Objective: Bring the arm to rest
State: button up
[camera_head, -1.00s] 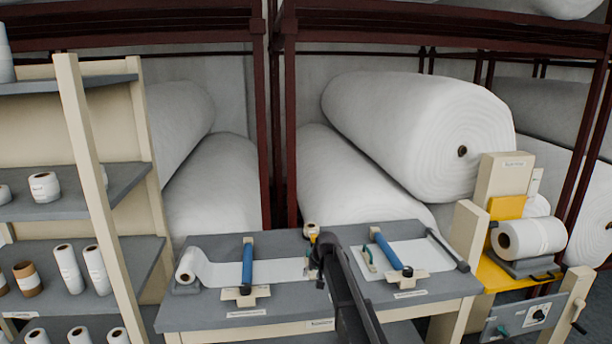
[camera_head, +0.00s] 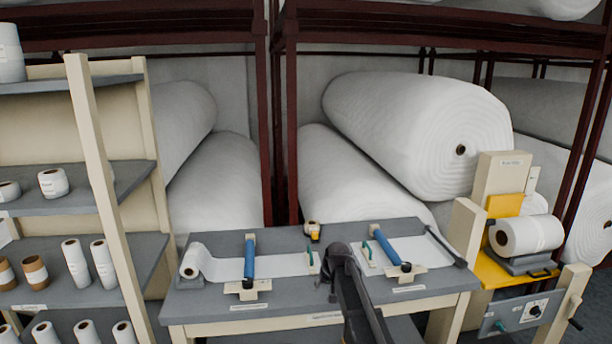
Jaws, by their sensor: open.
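My dark arm reaches up from the bottom middle and bends over the grey worktable (camera_head: 215,308). My gripper (camera_head: 332,290) shows only as a small dark shape below the bend, in front of the table's middle. It is open, and I see nothing held in it. Its fingertips are hard to make out. A green-handled tool (camera_head: 311,261) lies just left of the arm.
White sheet from a small roll (camera_head: 194,262) lies under a blue roller (camera_head: 249,262); a second blue roller (camera_head: 385,246) is right of my arm. Shelves with rolls stand left (camera_head: 88,202). A yellow machine (camera_head: 494,277) holding a roll (camera_head: 527,235) stands right. Large wadding rolls (camera_head: 410,135) lie behind.

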jog(key=s+d+g, duration=0.1)
jog(key=s+d, duration=0.2)
jog(key=s, duration=0.7)
jog(key=s+d+g+h, duration=0.1)
jog(key=s+d, duration=0.3)
jog(key=s, duration=0.6)
jog(key=s+d+f+m+g+h, duration=0.1)
jog(key=s+d, duration=0.3)
jog(key=s, duration=0.5)
jog(key=shift+s, duration=0.4)
jog(key=shift+o, duration=0.2)
jog(key=shift+f, duration=0.1)
dwell(0.7)
